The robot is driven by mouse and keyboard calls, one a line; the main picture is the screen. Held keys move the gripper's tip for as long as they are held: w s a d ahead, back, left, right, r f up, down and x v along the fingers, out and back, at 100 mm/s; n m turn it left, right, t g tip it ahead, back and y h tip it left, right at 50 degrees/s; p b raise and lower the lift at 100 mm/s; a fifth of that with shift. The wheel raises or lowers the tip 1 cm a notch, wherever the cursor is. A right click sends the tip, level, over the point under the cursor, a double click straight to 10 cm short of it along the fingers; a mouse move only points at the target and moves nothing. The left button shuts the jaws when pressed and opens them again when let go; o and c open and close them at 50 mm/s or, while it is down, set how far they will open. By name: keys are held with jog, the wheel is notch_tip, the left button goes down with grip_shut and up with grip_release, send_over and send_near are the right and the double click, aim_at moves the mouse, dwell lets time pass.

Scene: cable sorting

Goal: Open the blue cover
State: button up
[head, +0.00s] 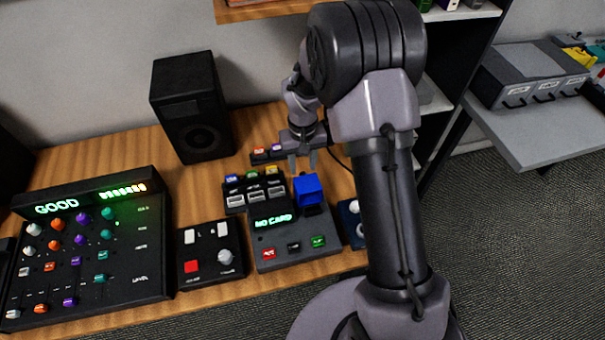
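The blue cover (307,188) is a small bright blue block-like piece on the upper right of a dark grey device with a green "NO CARD" display (273,220). A dark part shows just below the cover; I cannot tell how far the cover is lifted. My gripper (302,163) is behind and slightly above the cover in the picture, fingers pointing down. Its two fingers are apart with nothing seen between them. I cannot tell whether a fingertip touches the cover.
A black speaker (190,108) stands left of my gripper. A mixer panel reading "GOOD" (88,250), a small box with a red button (210,253) and a box with coloured tabs (255,188) crowd the wooden desk (130,135). A grey side table (545,140) is at right.

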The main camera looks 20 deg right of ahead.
notch_tip(320, 180, down, 3)
jog(key=shift+b, duration=0.3)
grip_shut()
jog(key=shift+r, duration=0.1)
dwell(1.1)
